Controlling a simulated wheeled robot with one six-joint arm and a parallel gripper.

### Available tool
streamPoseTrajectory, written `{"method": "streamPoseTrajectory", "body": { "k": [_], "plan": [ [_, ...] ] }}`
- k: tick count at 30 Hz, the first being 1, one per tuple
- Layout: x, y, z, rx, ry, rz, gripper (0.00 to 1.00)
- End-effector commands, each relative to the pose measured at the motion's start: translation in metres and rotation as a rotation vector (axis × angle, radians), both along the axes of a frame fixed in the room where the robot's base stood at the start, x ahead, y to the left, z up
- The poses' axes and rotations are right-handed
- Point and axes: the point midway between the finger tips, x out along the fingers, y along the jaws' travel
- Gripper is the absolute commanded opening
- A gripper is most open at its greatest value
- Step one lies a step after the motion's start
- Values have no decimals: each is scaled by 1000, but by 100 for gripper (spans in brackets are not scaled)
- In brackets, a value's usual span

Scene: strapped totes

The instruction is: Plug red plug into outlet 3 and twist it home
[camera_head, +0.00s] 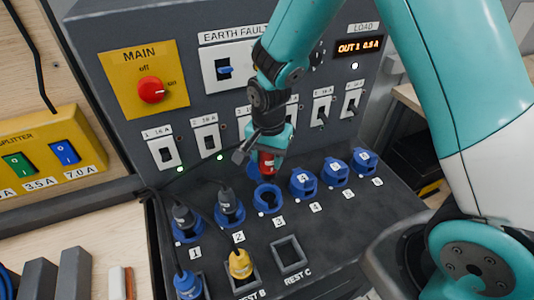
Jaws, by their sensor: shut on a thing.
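My gripper (265,143) is shut on the red plug (267,163) and holds it above the sloping dark panel. Outlet 3 (268,200) is a blue round socket just below the plug, with its mouth showing. A blue part, apparently its raised lid, shows partly behind the plug. The plug appears apart from the socket, but the exact gap and alignment cannot be told from this one view. My gripper hides part of the plug's top and the breaker labels behind it.
Black plugs sit in outlet 1 (187,229) and outlet 2 (229,209). Outlets 4 (303,183), 5 (335,172) and 6 (364,161) have lids closed. A yellow plug (240,264) and a blue plug (187,285) stand in front; rest C (303,257) is empty. Dark cables run at left.

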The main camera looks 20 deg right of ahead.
Motion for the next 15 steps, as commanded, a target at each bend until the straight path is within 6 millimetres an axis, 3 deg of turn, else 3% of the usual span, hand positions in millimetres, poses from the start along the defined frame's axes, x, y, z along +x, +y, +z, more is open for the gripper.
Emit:
{"method": "streamPoseTrajectory", "body": {
  "k": [15],
  "plan": [
    [0,2,-48,0,0,5,15]
  ]
}}
